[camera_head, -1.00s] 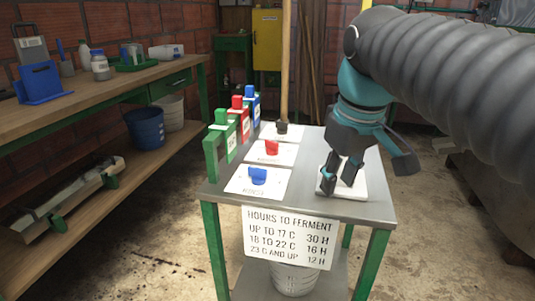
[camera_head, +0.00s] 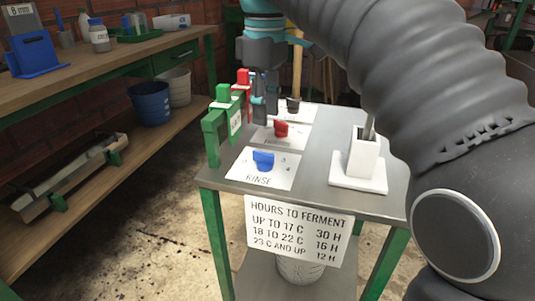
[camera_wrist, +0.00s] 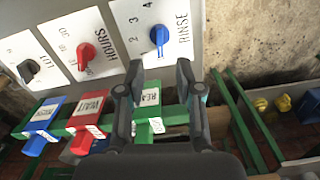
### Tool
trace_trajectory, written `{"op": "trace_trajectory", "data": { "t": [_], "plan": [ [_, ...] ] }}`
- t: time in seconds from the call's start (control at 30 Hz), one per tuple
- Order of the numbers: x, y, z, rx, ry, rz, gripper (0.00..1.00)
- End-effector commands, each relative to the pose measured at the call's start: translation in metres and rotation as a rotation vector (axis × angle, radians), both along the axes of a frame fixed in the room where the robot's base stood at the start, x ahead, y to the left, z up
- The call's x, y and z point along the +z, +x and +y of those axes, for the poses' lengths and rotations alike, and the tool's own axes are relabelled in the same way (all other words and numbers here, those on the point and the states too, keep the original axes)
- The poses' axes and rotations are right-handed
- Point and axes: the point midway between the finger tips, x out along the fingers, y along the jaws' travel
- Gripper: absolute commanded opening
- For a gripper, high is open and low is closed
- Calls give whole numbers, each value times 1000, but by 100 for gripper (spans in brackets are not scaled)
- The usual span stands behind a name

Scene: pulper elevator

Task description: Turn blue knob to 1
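The blue knob (camera_head: 264,160) sits on a white plate marked RINSE (camera_head: 248,178) at the front of the metal table. In the wrist view the blue knob (camera_wrist: 158,36) is beyond the fingertips, with 2, 3 and 4 legible around it. I cannot read a 1 or tell for sure which number it points to. My gripper (camera_head: 266,110) hangs behind and above the knob, near the upright tags, not touching the knob. In the wrist view my gripper (camera_wrist: 158,85) has its fingers apart and nothing between them but the view of the table edge and green tag.
A red knob (camera_head: 281,129) and a black knob (camera_head: 293,104) sit on plates behind. Green (camera_head: 222,94) and red (camera_head: 243,77) tags stand along the left edge; a blue tag (camera_wrist: 41,117) shows in the wrist view. A white holder (camera_head: 362,158) with a grey rod stands at right.

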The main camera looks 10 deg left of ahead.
Motion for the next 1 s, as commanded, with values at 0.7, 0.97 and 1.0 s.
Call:
{"op": "trace_trajectory", "data": {
  "t": [0.7, 0.97, 1.0],
  "plan": [
    [-93, 1, -2, -5, 1, -1, 35],
    [-93, 1, -2, -5, 1, -1, 33],
    [-93, 1, -2, -5, 1, -1, 23]
  ]
}}
